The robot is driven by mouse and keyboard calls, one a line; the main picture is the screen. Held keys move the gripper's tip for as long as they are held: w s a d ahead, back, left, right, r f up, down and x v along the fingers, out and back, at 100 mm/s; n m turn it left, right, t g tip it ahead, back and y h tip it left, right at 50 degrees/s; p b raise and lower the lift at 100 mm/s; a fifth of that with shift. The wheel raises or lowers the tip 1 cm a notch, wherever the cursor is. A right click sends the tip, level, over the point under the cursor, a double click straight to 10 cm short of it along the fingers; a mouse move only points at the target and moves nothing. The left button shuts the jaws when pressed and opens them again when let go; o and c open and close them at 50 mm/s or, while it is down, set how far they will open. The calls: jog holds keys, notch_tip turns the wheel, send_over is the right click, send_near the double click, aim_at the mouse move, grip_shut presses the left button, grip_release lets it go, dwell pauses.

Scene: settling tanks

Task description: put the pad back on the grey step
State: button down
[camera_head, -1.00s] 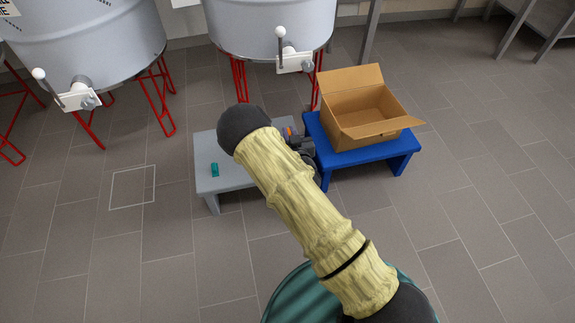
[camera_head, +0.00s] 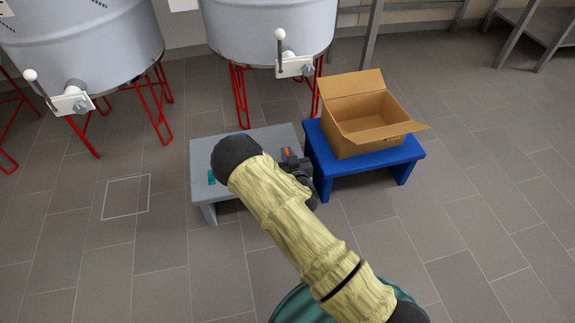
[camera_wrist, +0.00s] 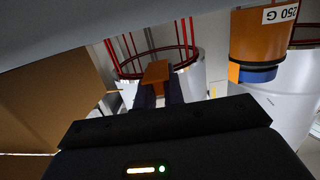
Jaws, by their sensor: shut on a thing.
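The grey step (camera_head: 258,137) is a low bench in the middle of the head view, partly covered by my arm. My gripper (camera_wrist: 158,88) is shut on a flat orange piece (camera_wrist: 155,72), which looks like the pad. In the head view my gripper (camera_head: 293,163) shows as dark parts over the right side of the grey step, close to the blue step. An orange patch (camera_head: 287,151) shows beside it there. The gap between the held piece and the step is hidden.
A blue step (camera_head: 372,163) stands to the right with an open cardboard box (camera_head: 365,133) on it. A small teal thing (camera_head: 211,177) lies at the grey step's left. An orange, blue-ended container (camera_wrist: 263,38) is near my gripper. Tanks (camera_head: 268,25) stand behind.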

jog(key=shift+f+b, duration=1.3)
jog(key=shift+f, duration=0.5)
jog(key=shift+f, duration=0.15)
jog(key=c, duration=1.5)
grip_release()
jog(key=shift+s+r, duration=0.1)
jog(key=shift+r, duration=0.15)
jog(key=shift+s+d+p, duration=0.2)
jog(key=shift+s+p, duration=0.15)
jog(key=shift+p, duration=0.15)
jog(key=p+v, duration=0.6)
jog(key=v, duration=0.5)
